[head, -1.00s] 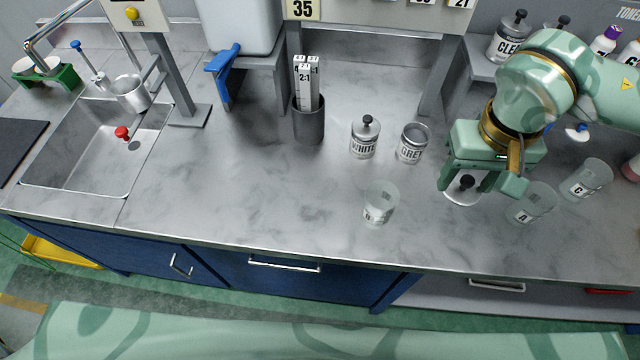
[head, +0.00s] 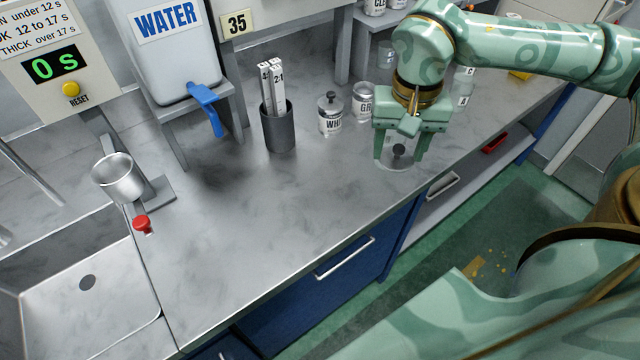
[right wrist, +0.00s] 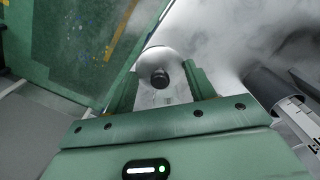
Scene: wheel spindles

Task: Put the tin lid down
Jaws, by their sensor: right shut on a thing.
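The tin lid (head: 398,152), pale with a black knob, is in my right gripper (head: 402,157), over the front part of the counter. My right gripper is shut on it, one finger on each side. In the right wrist view the lid's black knob (right wrist: 160,78) shows between the fingers. Whether the lid touches the counter, I cannot tell. The GREY tin (head: 363,102) stands behind and left of the gripper, partly hidden. The WHITE tin (head: 330,117) beside it wears a knobbed lid. My left gripper is out of view.
A dark holder with strips (head: 279,130) stands left of the tins. The water tank (head: 170,60) with its blue tap, a metal cup (head: 118,178) and the sink (head: 90,300) are further left. Bare counter (head: 250,210) lies between. Beakers stand behind my right gripper.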

